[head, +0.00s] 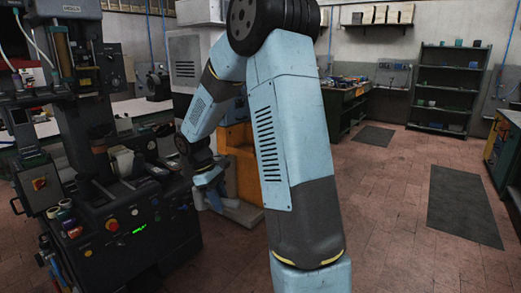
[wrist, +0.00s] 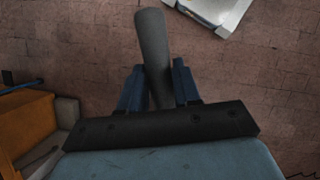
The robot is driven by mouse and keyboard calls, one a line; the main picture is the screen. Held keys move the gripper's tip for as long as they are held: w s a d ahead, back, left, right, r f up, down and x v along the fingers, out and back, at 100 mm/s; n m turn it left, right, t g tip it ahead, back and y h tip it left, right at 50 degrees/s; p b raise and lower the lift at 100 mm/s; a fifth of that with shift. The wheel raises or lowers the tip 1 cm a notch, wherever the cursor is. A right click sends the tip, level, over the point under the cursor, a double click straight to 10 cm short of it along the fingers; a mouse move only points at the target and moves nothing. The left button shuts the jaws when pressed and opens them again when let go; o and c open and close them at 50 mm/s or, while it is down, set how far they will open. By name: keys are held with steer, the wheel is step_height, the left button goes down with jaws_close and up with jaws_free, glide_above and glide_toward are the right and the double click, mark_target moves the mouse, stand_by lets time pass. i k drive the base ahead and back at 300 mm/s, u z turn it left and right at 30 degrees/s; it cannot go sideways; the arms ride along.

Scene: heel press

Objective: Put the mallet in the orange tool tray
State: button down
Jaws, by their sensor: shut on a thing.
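In the wrist view, my gripper (wrist: 158,85) is shut on a dark grey, round-ended bar, which I take to be part of the mallet (wrist: 153,45). The bar stands out past the two blue fingers, tilted slightly left; its other end is hidden behind the gripper's dark body. Brick-coloured floor shows beyond it. In the head view, the end of my arm is low beside the black press, and the mallet cannot be made out. I cannot pick out the orange tool tray for sure in either view.
A black press (head: 120,235) stands close on the left. An orange-brown cabinet (head: 241,160) is behind my arm; an orange block (wrist: 25,125) shows at the wrist view's left edge. A pale grey-edged thing (wrist: 225,8) is at its top right. The floor at right is open.

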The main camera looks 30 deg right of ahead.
mark_target(249, 148)
steer(key=z, duration=0.05)
steer(key=i, duration=0.95)
steer(key=z, duration=0.4)
steer(key=i, duration=1.05)
steer(key=z, duration=0.55)
steer(key=i, duration=1.75)
steer(key=z, duration=0.1)
